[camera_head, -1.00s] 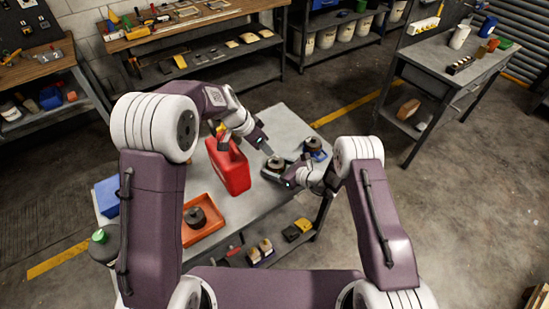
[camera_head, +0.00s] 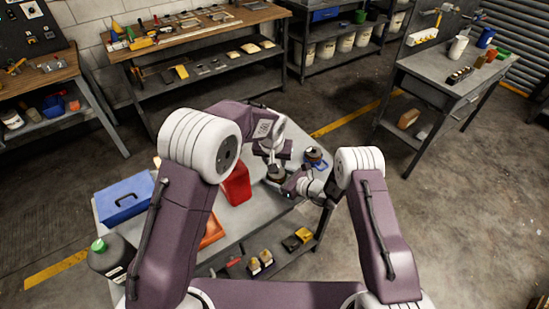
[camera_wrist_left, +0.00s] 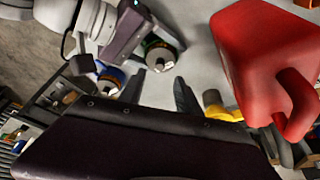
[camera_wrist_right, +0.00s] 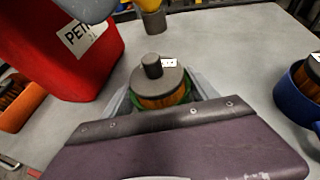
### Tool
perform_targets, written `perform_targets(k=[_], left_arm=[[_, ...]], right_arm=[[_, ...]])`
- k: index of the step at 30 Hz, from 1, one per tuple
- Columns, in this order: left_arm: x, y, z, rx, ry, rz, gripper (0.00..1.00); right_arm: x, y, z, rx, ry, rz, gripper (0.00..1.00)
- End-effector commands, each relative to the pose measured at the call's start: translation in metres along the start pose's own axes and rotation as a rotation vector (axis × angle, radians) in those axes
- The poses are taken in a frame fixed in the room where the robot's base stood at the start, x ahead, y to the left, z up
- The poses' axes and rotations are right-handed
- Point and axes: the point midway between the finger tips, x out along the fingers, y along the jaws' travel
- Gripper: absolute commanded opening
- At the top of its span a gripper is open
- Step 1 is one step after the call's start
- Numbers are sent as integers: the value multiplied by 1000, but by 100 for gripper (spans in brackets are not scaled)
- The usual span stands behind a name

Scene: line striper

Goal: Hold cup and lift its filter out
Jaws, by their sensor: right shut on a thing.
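A green-rimmed cup (camera_wrist_right: 189,92) holds an orange pleated filter (camera_wrist_right: 160,98) with a dark round cap and a knob on top. My right gripper (camera_wrist_right: 163,100) is shut around the cup, one finger on each side; the cup stands upright with the filter seated inside. The cup's dark top also shows in the head view (camera_head: 276,170). My left gripper (camera_wrist_left: 157,90) is open and empty, above the cup and pointing down. In the left wrist view, the filter's knob (camera_wrist_left: 159,64) lies just beyond its fingertips.
A red petrol can (camera_wrist_right: 72,62) stands left of the held cup. A blue cup (camera_wrist_right: 288,98) with another filter stands to the right. An orange tray (camera_head: 212,232) and a blue box (camera_head: 124,197) are on the table's left part. A dark green-capped bottle (camera_head: 112,256) stands in front.

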Motion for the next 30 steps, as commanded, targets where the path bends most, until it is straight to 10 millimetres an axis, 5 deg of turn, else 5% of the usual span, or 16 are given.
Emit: perform_targets(k=[15,30], left_arm=[[69,0,1,-1,-2,0,40],[77,0,1,0,-2,0,40]], right_arm=[[0,0,0,0,-1,0,27],[0,0,0,-1,-1,0,27]])
